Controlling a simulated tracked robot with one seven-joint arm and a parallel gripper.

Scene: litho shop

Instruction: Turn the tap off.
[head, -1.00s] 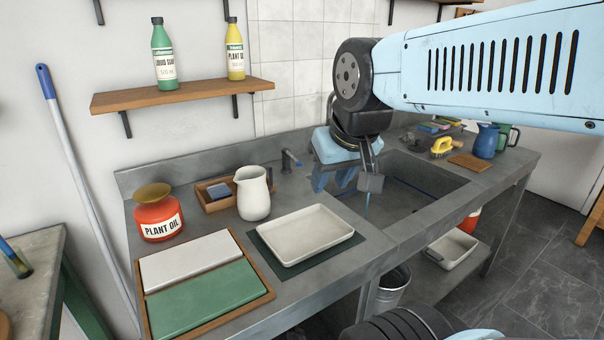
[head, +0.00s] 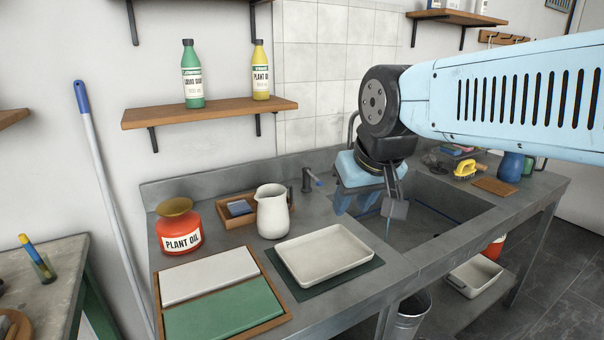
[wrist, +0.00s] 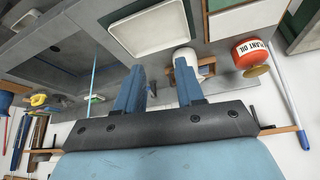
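A thin bluish stream (head: 387,230) shows over the sink below my arm, and a blue line also shows in the wrist view (wrist: 93,72). My wrist hides much of the spout. My gripper (head: 353,205) has blue fingers pointing down near the sink's left rim, right of the lever and apart from it. In the wrist view its fingers (wrist: 159,66) are spread with nothing held between them.
A white jug (head: 273,212), white tray (head: 325,255), red plant oil pot (head: 179,230) and wooden box (head: 226,217) crowd the counter left of the tap. A shelf (head: 210,112) with two bottles hangs above.

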